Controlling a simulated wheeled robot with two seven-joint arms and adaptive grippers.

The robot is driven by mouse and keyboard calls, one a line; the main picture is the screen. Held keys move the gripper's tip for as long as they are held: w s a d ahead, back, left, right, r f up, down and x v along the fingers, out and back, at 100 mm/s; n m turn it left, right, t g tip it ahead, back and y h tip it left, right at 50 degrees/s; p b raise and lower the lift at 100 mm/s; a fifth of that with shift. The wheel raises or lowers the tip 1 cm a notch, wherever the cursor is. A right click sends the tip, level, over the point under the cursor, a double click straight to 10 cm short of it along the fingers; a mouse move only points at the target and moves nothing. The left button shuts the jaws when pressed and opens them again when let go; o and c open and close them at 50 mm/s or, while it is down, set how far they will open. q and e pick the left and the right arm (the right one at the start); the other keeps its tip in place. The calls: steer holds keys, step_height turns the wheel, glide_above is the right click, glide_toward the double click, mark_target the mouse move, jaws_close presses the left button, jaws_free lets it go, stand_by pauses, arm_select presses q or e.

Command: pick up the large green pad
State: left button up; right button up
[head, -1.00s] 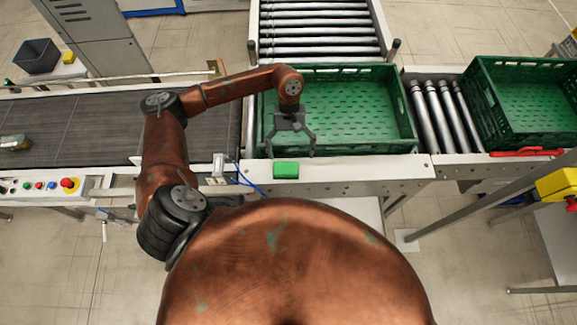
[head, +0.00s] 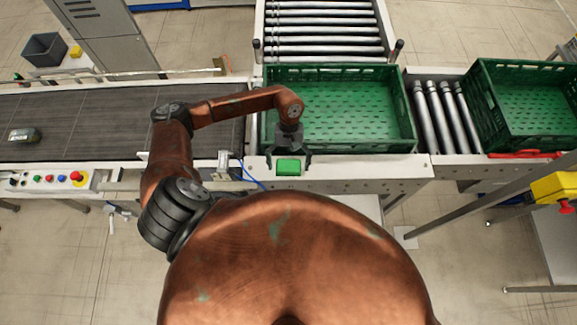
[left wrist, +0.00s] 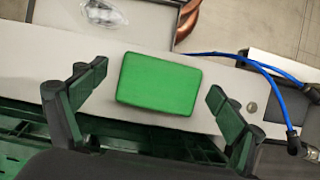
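The large green pad (head: 288,167) lies on the pale metal edge strip in front of the near green crate. In the left wrist view the pad (left wrist: 159,84) is a plain green block with rounded corners, lying between my two fingers with a gap on each side. My left gripper (head: 289,158) is right at the pad in the head view, its fingers pointing down. In the left wrist view my left gripper (left wrist: 155,95) is open and holds nothing. My right gripper is not in view.
The near green crate (head: 408,122) stands just behind the pad, and another green crate (head: 489,112) stands to the right past bare rollers. Blue cables (left wrist: 245,60) run close beside the pad. A dark belt (head: 90,120) with a small item (head: 24,135) is at left.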

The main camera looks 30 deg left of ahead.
mark_target(288, 167)
arm_select(q)
steer(key=c, duration=1)
steer(key=shift+o, duration=0.2)
steer(key=shift+r, duration=0.15)
steer(key=shift+r+b, duration=0.25)
steer(key=shift+b, duration=0.05)
step_height(288, 167, up, 2)
steer(key=shift+w+r+b, duration=0.1)
steer(key=shift+b, duration=0.75)
steer(key=w+d+r+b, duration=0.2)
steer(key=d+r+b, duration=0.2)
steer(key=d+r, duration=0.6)
steer(key=d, duration=0.3)
steer(key=shift+w+d+b, duration=0.3)
steer(key=shift+d+b, duration=0.1)
